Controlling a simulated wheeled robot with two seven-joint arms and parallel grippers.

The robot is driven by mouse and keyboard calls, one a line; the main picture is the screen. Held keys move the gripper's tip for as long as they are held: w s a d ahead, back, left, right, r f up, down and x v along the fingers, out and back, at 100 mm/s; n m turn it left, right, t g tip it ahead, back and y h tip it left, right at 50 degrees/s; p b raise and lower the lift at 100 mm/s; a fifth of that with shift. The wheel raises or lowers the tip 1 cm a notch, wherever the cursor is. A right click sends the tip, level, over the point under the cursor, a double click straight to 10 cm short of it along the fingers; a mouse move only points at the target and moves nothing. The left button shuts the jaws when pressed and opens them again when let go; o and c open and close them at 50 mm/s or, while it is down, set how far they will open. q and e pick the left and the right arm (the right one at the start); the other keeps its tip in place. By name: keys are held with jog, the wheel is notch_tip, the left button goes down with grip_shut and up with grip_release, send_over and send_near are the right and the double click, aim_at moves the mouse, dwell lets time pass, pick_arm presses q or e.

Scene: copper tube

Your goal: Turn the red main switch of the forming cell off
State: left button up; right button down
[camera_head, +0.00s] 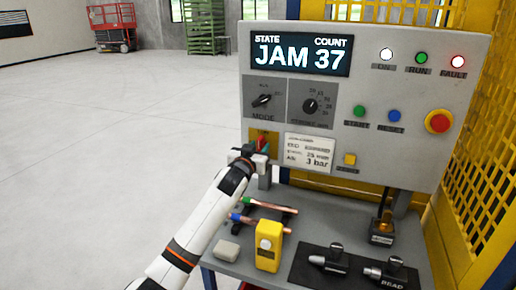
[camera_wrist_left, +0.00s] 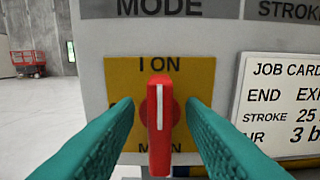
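The red main switch (camera_wrist_left: 160,135) is on a yellow plate (camera_wrist_left: 118,75) marked "I ON" at the top. Its handle stands upright with its white line towards "I ON"; the left and lower lettering is partly covered. My left gripper (camera_wrist_left: 160,108) is open, with one teal finger on each side of the handle and a gap visible on both sides. In the head view, my left gripper (camera_head: 255,158) is at the panel's lower left corner, and the switch (camera_head: 262,142) shows partly above it. My right gripper is not in view.
A red stop button (camera_head: 438,121) is at the right. The bench (camera_head: 300,222) below holds copper tubes (camera_head: 268,205), a yellow device (camera_head: 268,245) and tools. Open floor lies left.

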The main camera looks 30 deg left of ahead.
pick_arm(q)
grip_shut()
jog(key=shift+n, duration=0.3)
jog(key=n+p, duration=0.1)
jog(key=n, duration=0.3)
jog(key=shift+s+a+p, duration=0.1)
jog(key=shift+a+p, duration=0.05)
jog(key=shift+p, duration=0.2)
jog(key=shift+a+f+n+p, duration=0.15)
jog(key=shift+n+p, duration=0.7)
jog(key=shift+n, duration=1.4)
jog(key=shift+a+f+n+p, duration=0.15)
jog(key=shift+n+p, duration=0.75)
jog(key=shift+n, duration=1.3)
jog(key=shift+a+f+n+p, duration=0.15)
jog(key=shift+n+p, duration=0.7)
jog(key=shift+n, duration=1.4)
jog(key=shift+d, duration=0.1)
